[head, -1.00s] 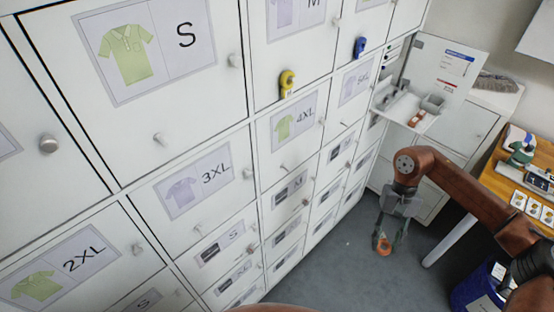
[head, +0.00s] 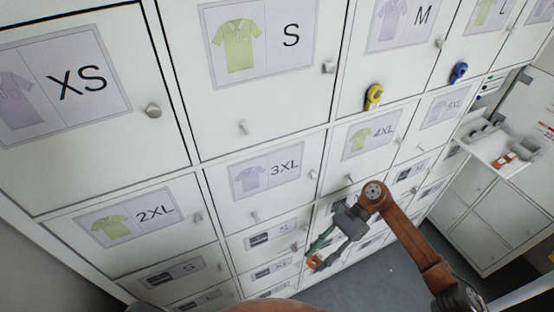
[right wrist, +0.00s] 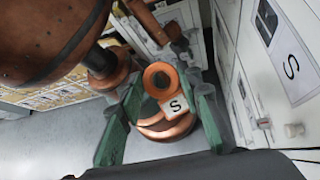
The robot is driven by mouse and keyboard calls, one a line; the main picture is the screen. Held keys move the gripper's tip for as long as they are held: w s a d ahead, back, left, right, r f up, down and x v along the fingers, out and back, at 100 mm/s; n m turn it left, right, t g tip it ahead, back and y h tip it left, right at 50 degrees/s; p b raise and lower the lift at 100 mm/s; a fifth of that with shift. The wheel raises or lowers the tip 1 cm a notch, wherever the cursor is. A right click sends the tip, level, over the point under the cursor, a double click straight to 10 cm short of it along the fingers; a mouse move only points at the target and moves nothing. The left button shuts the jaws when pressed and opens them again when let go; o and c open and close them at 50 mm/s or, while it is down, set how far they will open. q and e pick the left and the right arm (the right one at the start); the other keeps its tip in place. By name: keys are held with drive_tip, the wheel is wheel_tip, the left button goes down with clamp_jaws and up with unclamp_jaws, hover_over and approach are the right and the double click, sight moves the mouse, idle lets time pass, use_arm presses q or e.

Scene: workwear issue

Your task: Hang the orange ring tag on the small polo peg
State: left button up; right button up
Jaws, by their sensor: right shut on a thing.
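The orange ring tag (head: 314,263) is held in my right gripper (head: 319,252), in front of the lower doors. In the right wrist view the ring tag (right wrist: 160,78) carries a white label marked S, and it sits between the green fingers of my right gripper (right wrist: 163,82), which is shut on it. The small polo door (head: 268,92) shows a green polo and the letter S. Its peg (head: 243,128) sticks out below the sign, bare, up and left of my right gripper. My left gripper is in neither view.
A yellow tag (head: 373,96) hangs below the M sign and a blue tag (head: 458,72) below the L sign. Round knobs (head: 328,67) and other pegs stick out of the doors. A white shelf (head: 500,150) with small items juts out at the right.

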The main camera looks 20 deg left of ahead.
drive_tip(key=s+a+r+m+t+y+p, duration=0.1)
drive_tip(key=s+a+r+m+t+y, duration=0.3)
drive_tip(key=a+r+m+t+y, duration=0.4)
drive_tip(key=s+a+r+m+t+y+p, duration=0.1)
drive_tip(key=s+a+r+m+t+y, duration=0.35)
drive_tip(key=a+r, duration=0.65)
wheel_tip(320, 180, up, 16)
drive_tip(key=d+m+t+y, duration=0.1)
drive_tip(key=d+m+t, duration=0.1)
drive_tip(key=m+t, duration=0.5)
drive_tip(key=t, duration=0.2)
approach(249, 131)
wheel_tip(249, 131, up, 3)
drive_tip(key=s, duration=0.1)
drive_tip(key=shift+w+a+f, duration=0.1)
drive_tip(key=shift+w+a, duration=1.1)
drive_tip(key=shift+a, duration=0.25)
drive_tip(key=shift+w+a+f, duration=0.1)
drive_tip(key=shift+w+a, duration=1.15)
drive_tip(key=shift+a, duration=0.25)
drive_tip(key=shift+w+a+f+b, duration=0.25)
drive_tip(key=shift+w+a+b, duration=0.2)
drive_tip(key=shift+b, duration=0.05)
drive_tip(key=shift+a, duration=0.1)
